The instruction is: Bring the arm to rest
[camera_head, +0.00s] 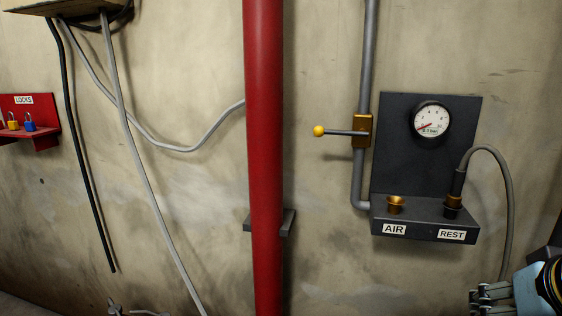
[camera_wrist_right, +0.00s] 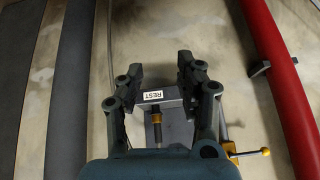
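My right gripper (camera_head: 485,297) shows at the lower right of the head view, below the wall panel. In the right wrist view my right gripper (camera_wrist_right: 160,68) has its fingers spread, with nothing between the tips. The plug also shows beyond the fingers in the right wrist view (camera_wrist_right: 157,131). The brass AIR socket (camera_head: 396,204) is empty. My left gripper is not in view.
A valve lever with a yellow knob (camera_head: 319,131) points left, level, from a grey pipe (camera_head: 369,60). The gauge (camera_head: 431,119) reads about 0 bar. A red column (camera_head: 265,150) stands left of it. A red shelf (camera_head: 31,120) holds padlocks. Cables hang between.

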